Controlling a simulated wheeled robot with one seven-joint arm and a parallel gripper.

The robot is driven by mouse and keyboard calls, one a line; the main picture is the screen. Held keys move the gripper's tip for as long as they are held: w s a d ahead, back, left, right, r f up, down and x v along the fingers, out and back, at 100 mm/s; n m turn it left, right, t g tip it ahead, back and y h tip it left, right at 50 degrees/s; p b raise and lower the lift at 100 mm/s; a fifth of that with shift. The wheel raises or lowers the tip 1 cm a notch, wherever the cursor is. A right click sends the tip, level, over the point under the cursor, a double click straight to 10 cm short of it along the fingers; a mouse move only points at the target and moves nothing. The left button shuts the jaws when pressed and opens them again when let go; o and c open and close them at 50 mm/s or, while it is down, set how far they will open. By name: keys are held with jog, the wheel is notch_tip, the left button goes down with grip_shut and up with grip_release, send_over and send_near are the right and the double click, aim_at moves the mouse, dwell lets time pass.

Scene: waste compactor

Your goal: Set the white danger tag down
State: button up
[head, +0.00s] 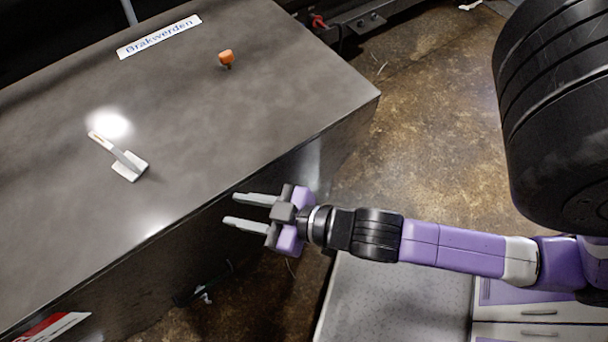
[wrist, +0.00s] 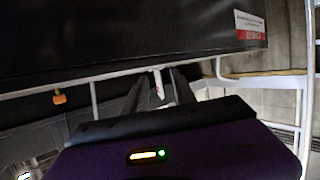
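A small white piece (head: 129,168), a squarish plate with a narrow bar rising from it, is on the dark compactor top (head: 220,130) at left in the head view. I take it for the white danger tag, but no lettering is readable. My gripper (head: 232,209) is beside the compactor's near edge, right of and apart from the white piece. Its two fingers are spread with nothing seen between them. In the wrist view, which looks upside down, a narrow white strip (wrist: 158,82) shows between the fingers (wrist: 160,92), apparently beyond them; its lower part is hidden.
An orange knob (head: 226,58) stands on the compactor top near a white lettered label (head: 159,37). A red and white sticker (head: 52,327) is on its side. Brown floor (head: 430,110) lies right of it. A cabinet with drawers (head: 538,312) is at lower right.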

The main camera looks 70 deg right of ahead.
jog(key=d+v, duration=0.1)
jog(key=v, duration=1.3)
jog(key=shift+d+r+m, duration=0.2)
jog(key=shift+r+m, duration=0.05)
jog(key=shift+m, duration=0.05)
jog(key=shift+s+d, duration=0.1)
jog(key=shift+s, duration=0.1)
